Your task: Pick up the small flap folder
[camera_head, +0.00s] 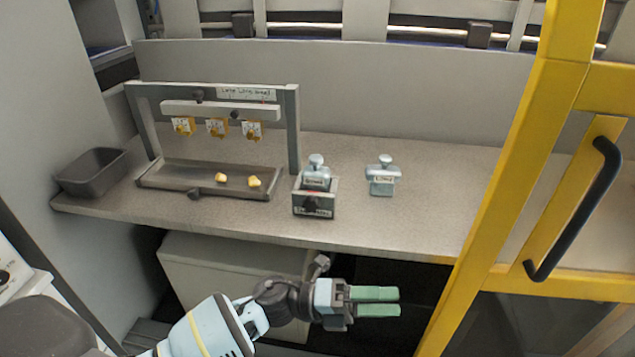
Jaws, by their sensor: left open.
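Two pale blue-grey tools with round knobs are on the grey worktop; their labels are too small to read, so I cannot tell which is the small flap folder. One tool (316,172) sits in a dark box-shaped holder (314,205). The other tool (383,176) stands upright on the bare worktop to its right. My left gripper (397,302) has green fingers, is open and empty, and is in front of and apart from the worktop's front edge, below both tools in the picture. My right gripper is not in view.
A grey frame (292,130) with hanging yellow-and-white pieces stands over a shallow tray (165,180) holding two yellow pieces. A dark bin (92,175) is at the left. A yellow post (500,180) and door with a black handle (580,210) bound the right. Worktop (430,215) right of the tools is clear.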

